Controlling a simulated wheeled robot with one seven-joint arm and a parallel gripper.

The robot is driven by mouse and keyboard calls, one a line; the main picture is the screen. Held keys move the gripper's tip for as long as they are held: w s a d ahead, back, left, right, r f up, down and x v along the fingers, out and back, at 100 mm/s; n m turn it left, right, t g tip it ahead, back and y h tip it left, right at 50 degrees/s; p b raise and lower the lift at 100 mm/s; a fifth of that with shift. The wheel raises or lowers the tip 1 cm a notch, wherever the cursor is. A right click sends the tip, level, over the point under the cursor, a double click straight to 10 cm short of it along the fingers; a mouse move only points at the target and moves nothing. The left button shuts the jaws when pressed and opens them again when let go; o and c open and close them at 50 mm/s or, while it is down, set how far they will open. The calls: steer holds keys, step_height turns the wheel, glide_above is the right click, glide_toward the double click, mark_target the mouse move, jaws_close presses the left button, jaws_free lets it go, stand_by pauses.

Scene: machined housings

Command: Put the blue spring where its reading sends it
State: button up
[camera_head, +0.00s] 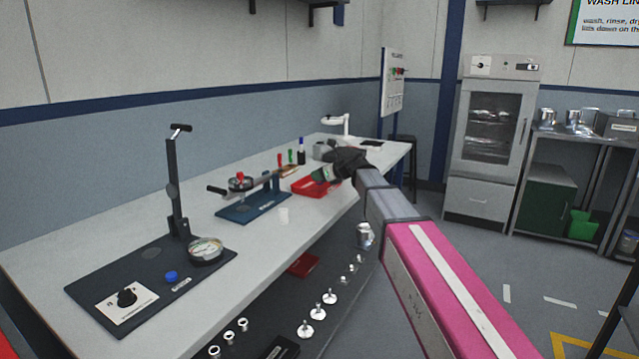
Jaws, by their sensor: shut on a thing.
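My gripper (330,169) is at the end of my outstretched arm, low over the red tray (307,187) on the bench. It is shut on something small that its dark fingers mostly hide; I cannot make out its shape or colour. No coil is clear enough to name as the blue spring. A black lever stand (172,185) with a round dial (206,249) stands on a dark base at the near left; the dial's reading is too small to read. A small round blue piece (171,276) sits on that base; I cannot tell whether it is a button or a loose part.
A blue-based lever device (252,205) stands between the dark base and the tray. Metal parts (318,312) line the lower shelf.

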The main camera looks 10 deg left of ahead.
mark_target(319, 182)
steer(key=shift+f, duration=1.45)
steer(key=shift+f, duration=0.1)
steer(key=o, duration=1)
steer(key=v, duration=1.2)
steer(key=shift+s, duration=0.1)
